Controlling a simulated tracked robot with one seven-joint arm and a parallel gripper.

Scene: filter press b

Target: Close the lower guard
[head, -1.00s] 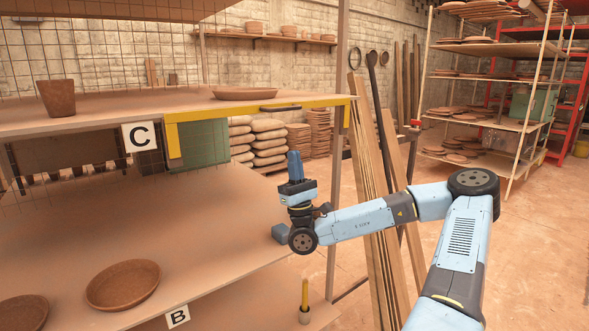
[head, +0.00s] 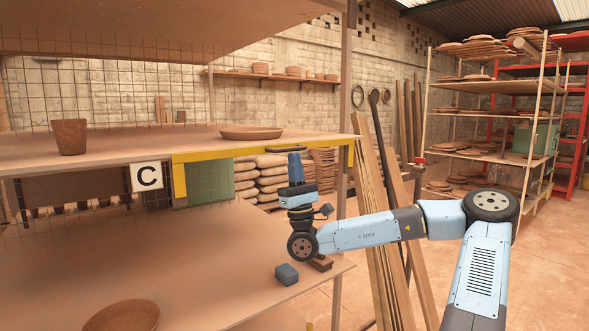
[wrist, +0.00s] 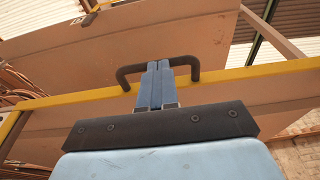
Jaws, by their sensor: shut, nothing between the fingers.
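The guard is a yellow-edged frame (head: 235,153) raised along the front edge of shelf C, with a short yellow arm down at its left end. Its dark bar handle (head: 278,150) sits on the yellow front edge. My gripper (head: 295,155) points up just below the handle, its blue fingers shut together and empty. In the wrist view the fingertips (wrist: 155,68) overlap the middle of the black handle (wrist: 126,74), against the yellow edge (wrist: 235,74). Whether they touch it I cannot tell.
A grey block (head: 287,274) lies on the lower board's right corner, below my gripper. A plate (head: 252,133) and a pot (head: 70,137) stand on shelf C. Wooden planks (head: 374,220) lean behind my forearm.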

